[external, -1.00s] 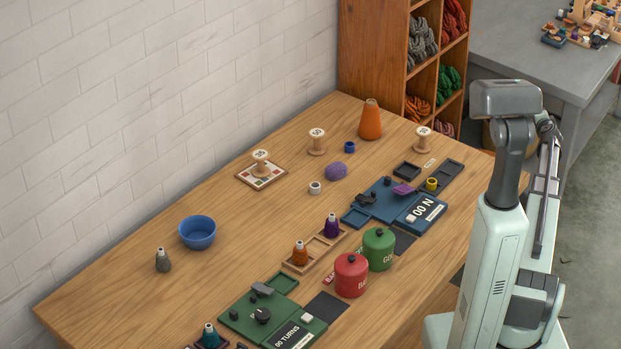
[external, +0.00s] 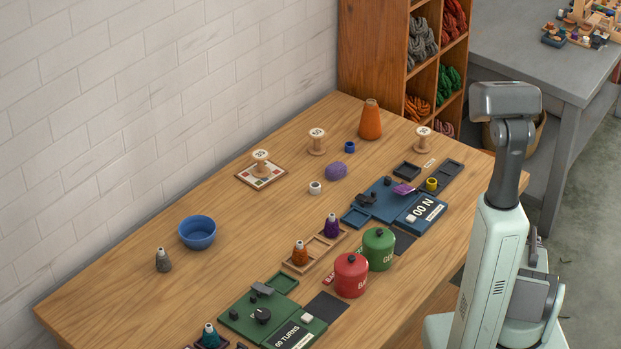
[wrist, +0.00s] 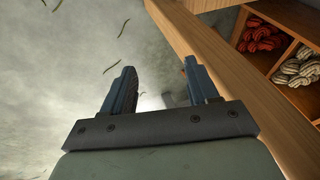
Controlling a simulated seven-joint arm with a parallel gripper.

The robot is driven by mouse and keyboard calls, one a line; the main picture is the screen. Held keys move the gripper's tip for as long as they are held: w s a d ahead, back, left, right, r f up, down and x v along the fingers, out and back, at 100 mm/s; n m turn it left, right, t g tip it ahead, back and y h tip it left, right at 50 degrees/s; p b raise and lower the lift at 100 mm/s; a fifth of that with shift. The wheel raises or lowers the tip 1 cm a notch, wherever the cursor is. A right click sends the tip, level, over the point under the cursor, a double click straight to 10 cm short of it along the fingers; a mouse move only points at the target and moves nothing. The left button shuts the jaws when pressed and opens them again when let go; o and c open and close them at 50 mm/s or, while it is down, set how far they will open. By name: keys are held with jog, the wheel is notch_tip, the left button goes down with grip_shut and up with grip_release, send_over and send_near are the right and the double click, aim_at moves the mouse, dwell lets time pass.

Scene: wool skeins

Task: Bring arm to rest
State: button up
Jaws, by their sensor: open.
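In the external view my gripper is hidden behind my own body at the right, clear of the tabletop.
A wool shelf (external: 375,50) stands behind; a grey table (external: 510,50) is at the upper right.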

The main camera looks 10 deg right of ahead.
jog(key=s+a+f+n+g+y, duration=0.1)
jog(key=s+a+f+n+g, duration=0.4)
jog(key=s+a, duration=0.65)
jog(key=s+a+f+n+g, duration=0.1)
jog(key=s+a+g, duration=0.2)
jog(key=s+a, duration=0.3)
jog(key=s+a+f+n+g+h, duration=0.1)
jog(key=s+a, duration=0.4)
jog(key=s, duration=1.2)
jog(key=shift+s+a+n+g, duration=0.35)
jog(key=shift+n+g, duration=0.25)
jog(key=shift+g, duration=0.4)
